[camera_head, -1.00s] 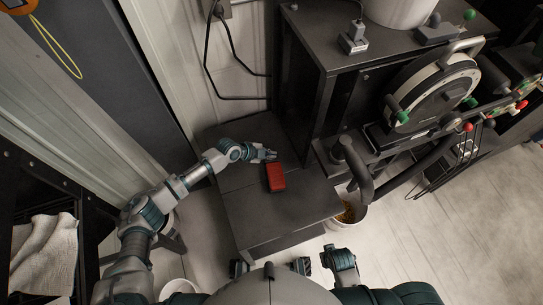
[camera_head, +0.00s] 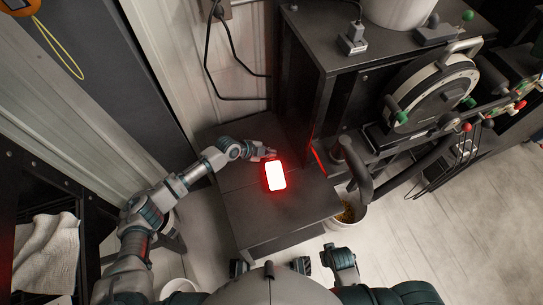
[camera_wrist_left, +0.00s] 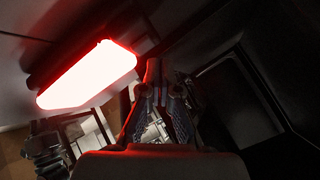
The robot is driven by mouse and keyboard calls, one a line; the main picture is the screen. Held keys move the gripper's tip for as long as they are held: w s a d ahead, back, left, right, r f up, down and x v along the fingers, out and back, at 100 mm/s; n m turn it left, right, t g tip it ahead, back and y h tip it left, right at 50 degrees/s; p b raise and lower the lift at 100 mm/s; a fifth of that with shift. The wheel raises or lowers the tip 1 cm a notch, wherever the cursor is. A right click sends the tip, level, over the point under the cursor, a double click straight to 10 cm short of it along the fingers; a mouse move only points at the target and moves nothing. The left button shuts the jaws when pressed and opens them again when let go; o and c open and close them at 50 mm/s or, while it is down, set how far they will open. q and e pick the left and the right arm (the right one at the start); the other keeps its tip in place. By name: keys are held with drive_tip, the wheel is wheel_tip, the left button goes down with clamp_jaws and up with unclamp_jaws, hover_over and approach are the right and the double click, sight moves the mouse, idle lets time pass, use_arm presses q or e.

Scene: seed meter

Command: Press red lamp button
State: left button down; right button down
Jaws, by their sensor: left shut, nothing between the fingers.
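The red lamp (camera_head: 275,176) sits on a low dark table in the head view and glows bright white with a red halo. In the left wrist view the lit lamp (camera_wrist_left: 90,75) fills the upper left, beside the fingers. My left gripper (camera_head: 268,153) is at the far edge of the lamp, shut and empty. Its fingers also show in the left wrist view (camera_wrist_left: 157,110). I cannot tell whether they touch the lamp, and I cannot make out a separate button. My right gripper is not clearly visible.
The low dark table (camera_head: 255,215) has bare room in front of the lamp. A dark machine bench (camera_head: 305,45) with a round drum (camera_head: 433,88) stands at the right. A white bucket (camera_head: 347,208) stands beside the table. A white cloth (camera_head: 45,250) lies at the left.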

sight(270, 158)
use_arm(q)
drive_tip(key=shift+r+p, duration=1.35)
drive_tip(key=shift+r, duration=1.2)
drive_tip(key=shift+f, duration=0.1)
